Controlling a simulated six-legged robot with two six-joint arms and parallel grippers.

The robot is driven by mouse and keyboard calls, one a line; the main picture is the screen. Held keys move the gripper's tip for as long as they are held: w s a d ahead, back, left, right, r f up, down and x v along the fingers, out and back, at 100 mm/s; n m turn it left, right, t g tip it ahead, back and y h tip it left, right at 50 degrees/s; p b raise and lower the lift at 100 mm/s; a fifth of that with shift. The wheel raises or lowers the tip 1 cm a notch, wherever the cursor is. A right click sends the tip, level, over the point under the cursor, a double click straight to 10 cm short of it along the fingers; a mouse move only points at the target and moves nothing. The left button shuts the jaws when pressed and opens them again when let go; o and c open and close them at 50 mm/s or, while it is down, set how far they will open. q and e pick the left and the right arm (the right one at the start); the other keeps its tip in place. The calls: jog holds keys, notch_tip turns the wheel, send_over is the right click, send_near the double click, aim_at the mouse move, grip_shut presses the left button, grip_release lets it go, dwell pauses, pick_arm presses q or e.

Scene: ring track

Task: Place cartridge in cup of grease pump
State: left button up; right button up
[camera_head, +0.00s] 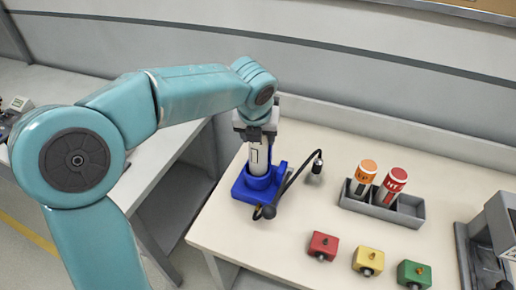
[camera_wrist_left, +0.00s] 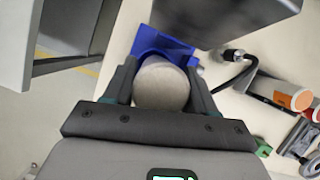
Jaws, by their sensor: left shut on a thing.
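My left gripper (camera_head: 257,132) is shut on a white-grey cartridge (camera_head: 259,157) above the blue grease pump (camera_head: 243,185). The cartridge is upright, and its lower end is at the pump's cup (camera_head: 262,183); I cannot tell how deep it sits. In the left wrist view, the cartridge's round end (camera_wrist_left: 161,86) lies between the fingers of my left gripper (camera_wrist_left: 162,82), with the blue pump (camera_wrist_left: 158,42) behind it. A black hose with a metal nozzle (camera_head: 317,163) runs from the pump. My right gripper is not in view.
A grey tray (camera_head: 411,207) to the right holds an orange-capped cartridge (camera_head: 363,179) and a red-capped cartridge (camera_head: 391,186). Red (camera_head: 323,245), yellow (camera_head: 368,260) and green (camera_head: 413,273) blocks with fittings stand near the front. The table (camera_head: 290,215) is bare between pump and blocks.

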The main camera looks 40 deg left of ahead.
pick_arm(q)
jog(key=shift+f, duration=2)
jog(key=shift+f+b, duration=0.15)
jog(key=shift+b, duration=0.2)
jog(key=o, duration=1.4)
jog(key=shift+s+r, duration=0.1)
jog(key=shift+r, duration=0.35)
jog(key=p+v, duration=0.1)
jog(key=v, duration=1)
jog(key=shift+r, duration=0.25)
